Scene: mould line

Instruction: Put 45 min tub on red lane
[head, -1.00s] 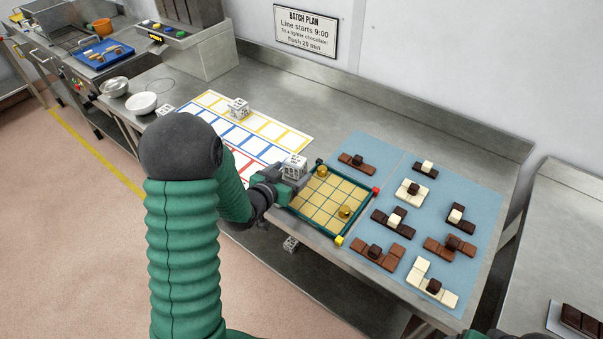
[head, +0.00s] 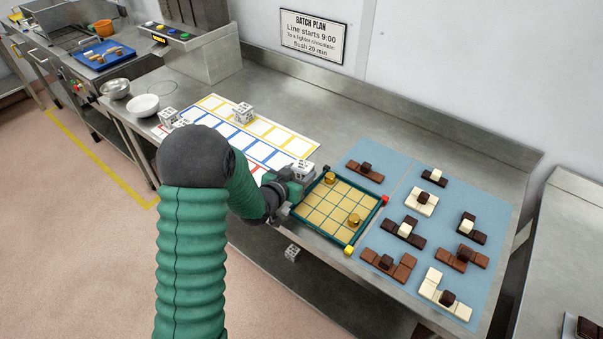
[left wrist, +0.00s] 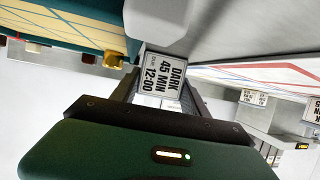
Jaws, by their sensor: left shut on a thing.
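My left gripper (head: 294,183) is shut on a small white tub (head: 302,169). In the left wrist view the held tub (left wrist: 160,76) reads "DARK 45 MIN 12:00" and sits between the fingers. In the head view it is by the back-left corner of the tan grid board, near the right end of the lane sheet. The lane sheet (head: 300,158) has yellow, blue and red rows of boxes. The red lane (head: 258,169) is the row nearest the front, and my left arm hides much of it. My right gripper is not in view.
A tub (head: 243,112) stands on the far part of the sheet, and two more, including one (head: 168,116), are near its left end. The green-framed grid board (head: 325,211) holds brass pieces. Chocolate pieces lie on a blue mat (head: 400,177). Bowls (head: 143,105) stand further left.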

